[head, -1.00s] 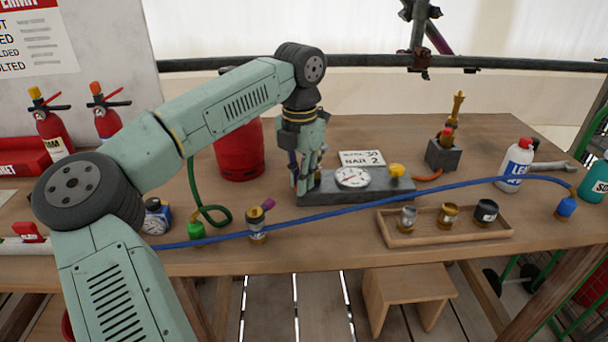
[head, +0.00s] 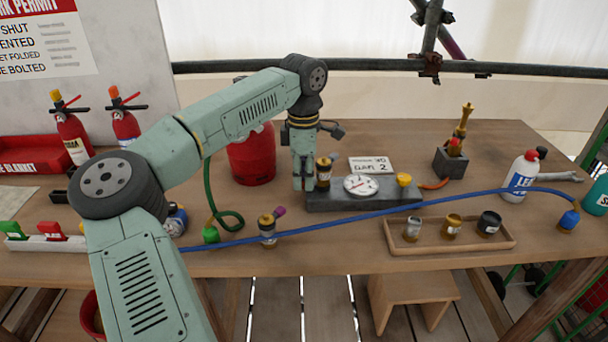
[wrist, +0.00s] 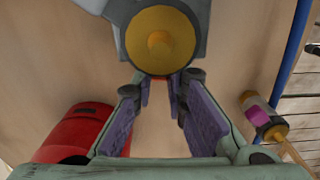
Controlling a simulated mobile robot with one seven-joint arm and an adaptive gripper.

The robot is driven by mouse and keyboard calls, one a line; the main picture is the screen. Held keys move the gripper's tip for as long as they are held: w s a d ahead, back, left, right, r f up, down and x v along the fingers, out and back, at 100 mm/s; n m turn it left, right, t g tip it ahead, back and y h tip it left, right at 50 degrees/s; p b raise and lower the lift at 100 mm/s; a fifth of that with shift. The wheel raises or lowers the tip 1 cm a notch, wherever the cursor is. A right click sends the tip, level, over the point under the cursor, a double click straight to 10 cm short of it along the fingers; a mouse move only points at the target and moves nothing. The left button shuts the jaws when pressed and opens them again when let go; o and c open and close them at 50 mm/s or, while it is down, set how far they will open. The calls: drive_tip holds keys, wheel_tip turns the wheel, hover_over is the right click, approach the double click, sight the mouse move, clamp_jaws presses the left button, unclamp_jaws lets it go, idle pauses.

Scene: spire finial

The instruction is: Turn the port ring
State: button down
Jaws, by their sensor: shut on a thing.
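The grey gauge block (head: 340,203) lies on the bench with a white round dial (head: 361,185) and a yellow knob (head: 403,180). A brass, dark-banded upright fitting (head: 323,175) stands at its left end; its round brass top (wrist: 160,42) fills the upper middle of the wrist view. My gripper (head: 303,186) points down at that left end, just left of the fitting. In the wrist view its purple-padded fingers (wrist: 160,93) converge at the fitting's lower edge. They are shut on the port ring there, but the ring itself is mostly hidden.
A red cylinder (head: 251,158) stands behind left, also in the wrist view (wrist: 75,135). A blue hose (head: 390,210) crosses in front. A brass valve with purple handle (head: 268,226) stands front left. A wooden tray (head: 400,246) with small pots lies front right.

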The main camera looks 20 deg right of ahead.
sight(304, 182)
drive_tip(key=shift+w+m, duration=0.2)
drive_tip(key=shift+m, duration=0.3)
drive_tip(key=shift+d, duration=0.1)
drive_tip(key=c, duration=1.6)
unclamp_jaws()
drive_tip(key=shift+r, duration=0.1)
wheel_tip(304, 182, up, 12)
